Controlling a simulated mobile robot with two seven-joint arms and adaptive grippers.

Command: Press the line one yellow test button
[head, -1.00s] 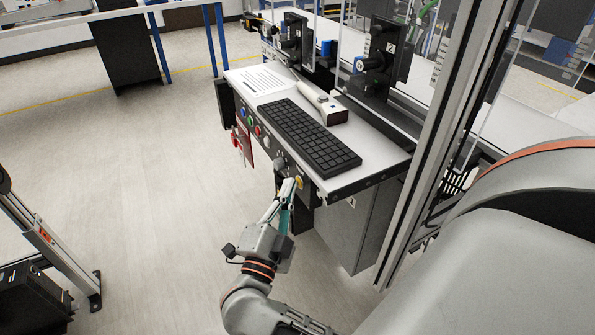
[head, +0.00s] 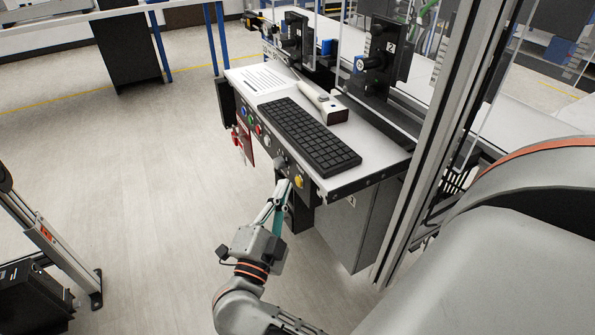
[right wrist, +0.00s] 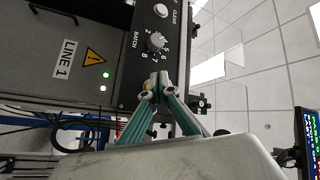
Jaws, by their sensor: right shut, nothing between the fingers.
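The yellow button (head: 299,181) sits at the right end of the row of controls on the dark front panel under the white desk. My right gripper (head: 283,184) is shut and empty. Its fingertips show just left of the yellow button in the head view, with a small gap in the picture. In the right wrist view the closed fingertips (right wrist: 158,80) are in front of the panel (right wrist: 128,68), close to the batch knob (right wrist: 155,41). A LINE 1 label (right wrist: 65,59) is on the machine there. My left gripper is not in view.
The white desk (head: 376,170) holds a black keyboard (head: 310,135), a scanner-like device (head: 326,106) and a paper sheet (head: 262,79). A red tag (head: 242,142) hangs at the panel's left. A metal post (head: 430,150) stands right of the desk. The floor (head: 130,170) to the left is open.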

